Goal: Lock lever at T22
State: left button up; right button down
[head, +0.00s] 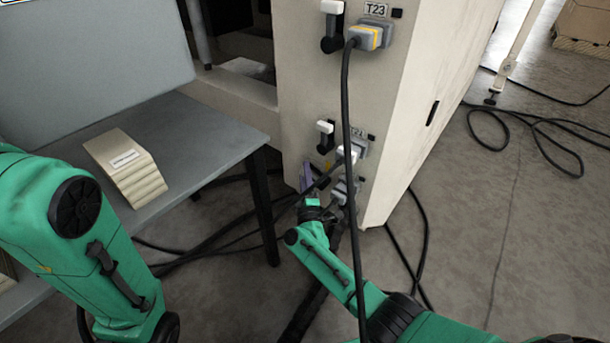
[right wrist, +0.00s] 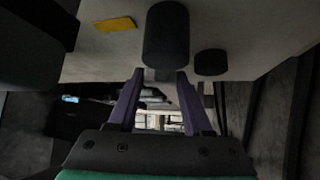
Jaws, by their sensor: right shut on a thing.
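On the pale cabinet, a white-tipped lever with a black base (head: 325,136) points up beside a small label that I cannot read. A similar lever (head: 332,28) is higher, beside the label T23 (head: 375,9). My right gripper (head: 308,180) is low by the cabinet's front, below the middle lever, its purple fingers partly hidden. In the right wrist view, my right gripper (right wrist: 160,75) is shut on a small grey piece under a black cylinder (right wrist: 166,35). I cannot tell for sure which lever this is. My left gripper is out of view.
Grey plugs (head: 368,37) sit right of the levers. A black cable (head: 347,100) hangs in front of the cabinet and crosses the right arm. A grey table (head: 210,140) with a beige stack (head: 125,165) stands left. Loose cables (head: 545,130) lie on the right floor.

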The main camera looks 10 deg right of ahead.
jog(key=shift+f, duration=0.15)
jog(key=m+b, duration=0.1)
jog(key=m+t+b, duration=0.1)
jog(key=r+h+b, duration=0.1)
jog(key=shift+s+d+r+m+t, duration=0.1)
jog(key=shift+s+d+m+t, duration=0.2)
jog(key=shift+m, duration=0.1)
jog(key=shift+c, duration=1.6)
grip_release()
jog(key=shift+a, duration=0.1)
